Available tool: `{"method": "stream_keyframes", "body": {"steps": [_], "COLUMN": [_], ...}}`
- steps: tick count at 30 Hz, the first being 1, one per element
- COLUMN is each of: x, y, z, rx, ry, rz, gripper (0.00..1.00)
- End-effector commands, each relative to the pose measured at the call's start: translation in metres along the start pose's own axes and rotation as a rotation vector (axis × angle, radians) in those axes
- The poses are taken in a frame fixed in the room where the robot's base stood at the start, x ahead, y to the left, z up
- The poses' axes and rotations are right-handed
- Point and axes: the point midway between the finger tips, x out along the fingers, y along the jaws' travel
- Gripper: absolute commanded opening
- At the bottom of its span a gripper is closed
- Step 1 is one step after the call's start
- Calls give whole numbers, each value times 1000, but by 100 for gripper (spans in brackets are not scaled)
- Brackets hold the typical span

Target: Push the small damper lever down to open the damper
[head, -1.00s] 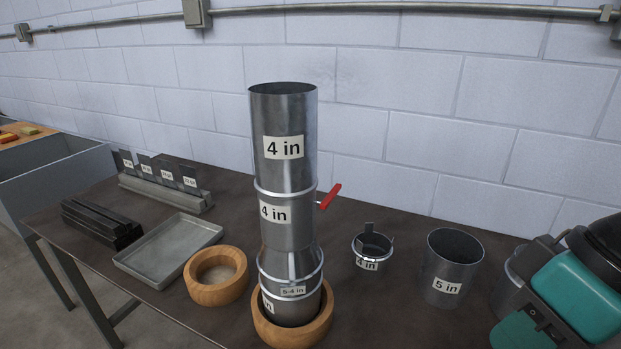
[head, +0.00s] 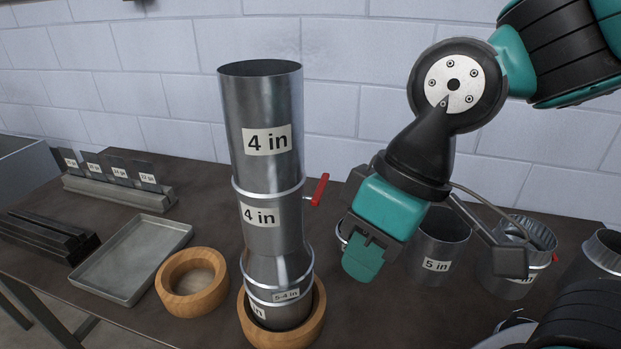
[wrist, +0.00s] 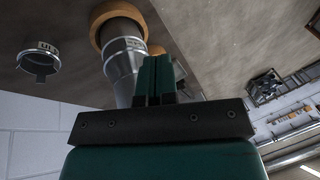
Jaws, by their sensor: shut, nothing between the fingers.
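The small red damper lever (head: 320,189) sticks out from the right side of the middle 4 in section of the metal duct stack (head: 272,215), tilted upward away from the pipe. The stack stands upright in a wooden ring (head: 322,318). My gripper (head: 362,262) is to the right of the lever and lower in the head view, shut and empty, with a visible gap to the lever. In the wrist view my shut fingers (wrist: 155,80) overlap part of the duct stack (wrist: 122,58). The lever cannot be made out there.
A 5 in pipe (head: 438,258) and another collar (head: 515,270) stand to the right. An empty wooden ring (head: 178,296), a shallow metal tray (head: 108,284) and dark metal bars (head: 42,240) lie left.

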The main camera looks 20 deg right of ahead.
Motion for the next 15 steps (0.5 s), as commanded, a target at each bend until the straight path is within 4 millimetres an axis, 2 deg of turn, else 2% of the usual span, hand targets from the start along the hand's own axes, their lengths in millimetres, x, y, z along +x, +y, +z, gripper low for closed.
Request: {"method": "stream_keyframes", "body": {"steps": [5, 8, 11, 15], "x": [-5, -20, -43, -68], "y": [1, 8, 27, 67], "z": [-4, -23, -53, -93], "rx": [-17, -102, -265, -539], "ry": [-1, -8, -22, -53], "rz": [2, 10, 25, 44], "gripper": [0, 0, 0, 0]}}
